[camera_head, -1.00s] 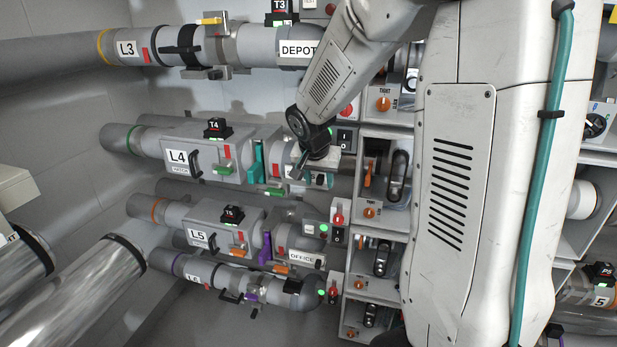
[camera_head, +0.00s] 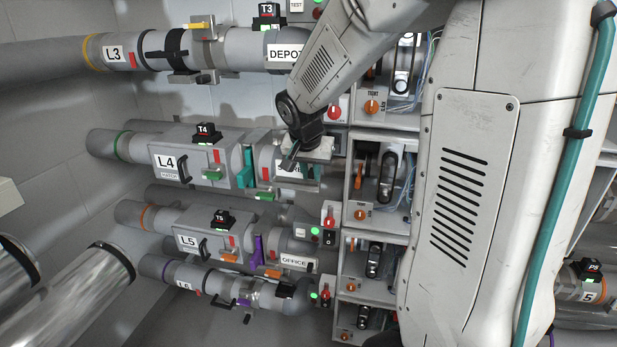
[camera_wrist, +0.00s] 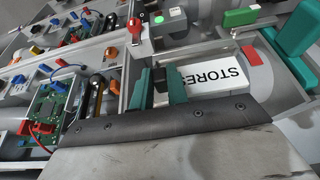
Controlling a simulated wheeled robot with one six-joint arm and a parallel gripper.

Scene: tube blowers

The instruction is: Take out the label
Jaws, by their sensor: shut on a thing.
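The label (camera_wrist: 228,77) is a white plate with black letters reading STORES. It lies in a grey holder on the L4 pipe (camera_head: 125,145). My gripper (camera_wrist: 158,88) has teal fingers at the label's end nearest the control boxes, and it is shut on the label there. The fingers hide that end. In the head view my gripper (camera_head: 296,160) is at the right end of the L4 pipe, and my wrist covers most of the label. I cannot tell whether the label is clear of its holder.
A green clamp handle (camera_wrist: 240,17) and a larger teal lever (camera_wrist: 300,30) are close to the label. Open control boxes with orange knobs (camera_head: 361,214) stand right of the pipes. The DEPOT pipe (camera_head: 240,45) runs above, the OFFICE label (camera_head: 296,262) below.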

